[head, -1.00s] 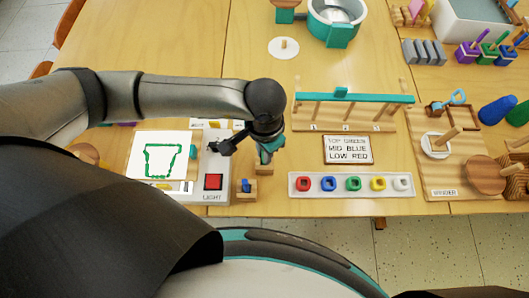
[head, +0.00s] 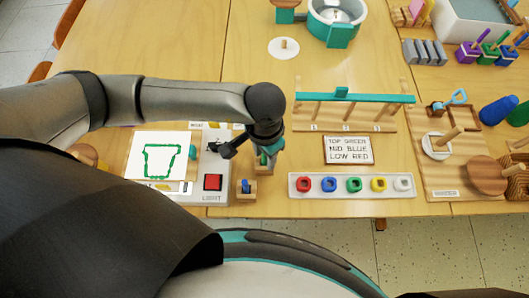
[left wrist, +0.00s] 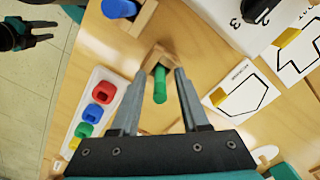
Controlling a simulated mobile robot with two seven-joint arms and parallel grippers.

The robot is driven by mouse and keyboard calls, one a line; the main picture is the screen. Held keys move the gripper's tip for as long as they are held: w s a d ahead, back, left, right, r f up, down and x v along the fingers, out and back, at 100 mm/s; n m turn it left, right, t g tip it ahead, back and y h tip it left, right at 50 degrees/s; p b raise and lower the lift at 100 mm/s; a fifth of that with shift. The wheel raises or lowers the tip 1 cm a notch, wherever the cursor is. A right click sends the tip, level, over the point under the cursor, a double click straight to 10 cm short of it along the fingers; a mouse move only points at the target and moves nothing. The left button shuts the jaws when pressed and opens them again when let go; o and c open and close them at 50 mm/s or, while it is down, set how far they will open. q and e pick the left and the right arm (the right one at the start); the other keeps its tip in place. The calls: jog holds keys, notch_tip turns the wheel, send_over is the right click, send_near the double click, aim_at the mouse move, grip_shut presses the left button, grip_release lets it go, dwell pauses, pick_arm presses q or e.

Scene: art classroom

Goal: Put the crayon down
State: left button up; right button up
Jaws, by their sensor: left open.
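The green crayon (left wrist: 160,86) stands in a small wooden block (left wrist: 157,58) on the table, seen between my left fingers in the left wrist view. My left gripper (left wrist: 161,72) is open, with one finger on each side of the crayon and a gap to each. In the head view, my left gripper (head: 265,160) is low over this block, and the crayon is mostly hidden there. A blue crayon (head: 246,186) stands in a second wooden block. My right gripper (left wrist: 42,31) shows at the upper left of the left wrist view, with its fingers apart and empty.
A white panel with a red LIGHT button (head: 213,182) and a paper with a green drawing (head: 160,158) lie to the left. A white tray of coloured pieces (head: 342,192) and a sign (head: 348,150) lie to the right. The table's front edge is close.

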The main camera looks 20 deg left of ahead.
pick_arm(q)
jog(key=shift+r, duration=0.1)
jog(key=shift+r, duration=0.2)
notch_tip(320, 180, up, 12)
jog(key=shift+f+p, duration=0.1)
jog(key=shift+p, duration=0.6)
